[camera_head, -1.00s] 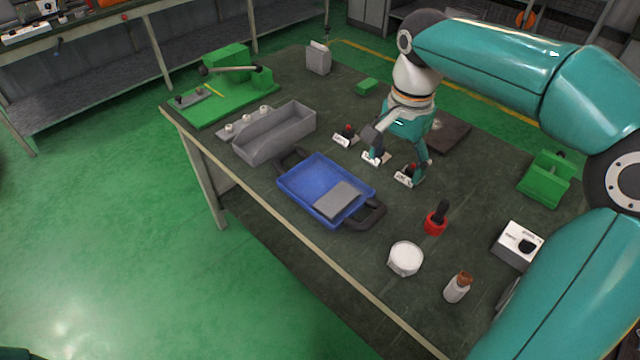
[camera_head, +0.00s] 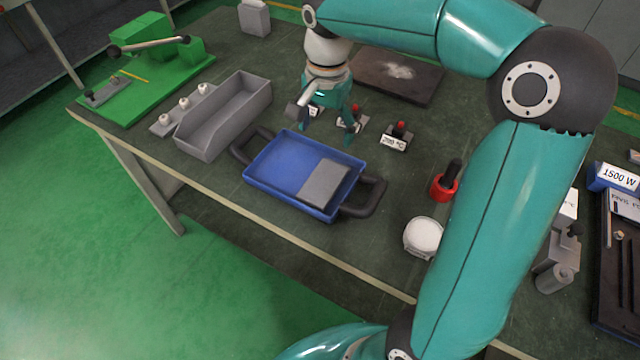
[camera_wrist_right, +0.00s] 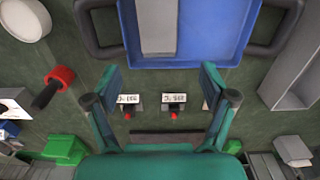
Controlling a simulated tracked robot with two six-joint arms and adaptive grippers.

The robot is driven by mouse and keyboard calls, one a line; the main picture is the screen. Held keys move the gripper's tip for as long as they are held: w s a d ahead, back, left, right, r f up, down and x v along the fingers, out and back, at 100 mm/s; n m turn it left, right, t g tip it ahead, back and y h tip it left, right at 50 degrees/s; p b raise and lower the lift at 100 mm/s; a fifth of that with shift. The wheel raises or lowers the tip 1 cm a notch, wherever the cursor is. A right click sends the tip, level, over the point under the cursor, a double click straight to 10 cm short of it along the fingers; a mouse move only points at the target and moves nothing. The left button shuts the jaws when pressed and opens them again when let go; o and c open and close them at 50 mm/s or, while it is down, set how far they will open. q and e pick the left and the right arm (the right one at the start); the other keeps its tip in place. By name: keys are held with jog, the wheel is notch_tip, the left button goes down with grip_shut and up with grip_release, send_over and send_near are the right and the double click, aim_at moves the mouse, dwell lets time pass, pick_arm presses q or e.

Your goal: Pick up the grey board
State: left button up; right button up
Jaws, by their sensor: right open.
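The grey board (camera_head: 324,183) lies flat in the right part of a blue tray (camera_head: 262,182) with dark handles on the bench. In the right wrist view the board (camera_wrist_right: 157,25) shows at the top, inside the blue tray (camera_wrist_right: 218,30). My right gripper (camera_head: 324,128) is open and empty, fingers pointing down, just beyond the tray's far edge in the head view. In the right wrist view its two fingers (camera_wrist_right: 160,75) are spread wide, with the board ahead of them. My left gripper is not in view.
Small labelled pieces with red knobs (camera_head: 398,137) stand beside my right gripper. A grey bin (camera_head: 222,120) is left of the tray. A red holder with a black handle (camera_head: 445,184) and a white round container (camera_head: 423,237) are to its right. A dark plate (camera_head: 398,78) lies behind.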

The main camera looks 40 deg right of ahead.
send_over(325, 179)
jog(key=f, duration=0.8)
jog(key=shift+w+d, duration=0.25)
jog(key=shift+d, duration=0.05)
jog(key=shift+s+a+f, duration=0.15)
jog(key=shift+f, duration=1.3)
jog(key=shift+s+a+f, duration=0.1)
jog(key=shift+f, duration=1.3)
jog(key=c, duration=0.9)
jog(key=shift+r, duration=0.1)
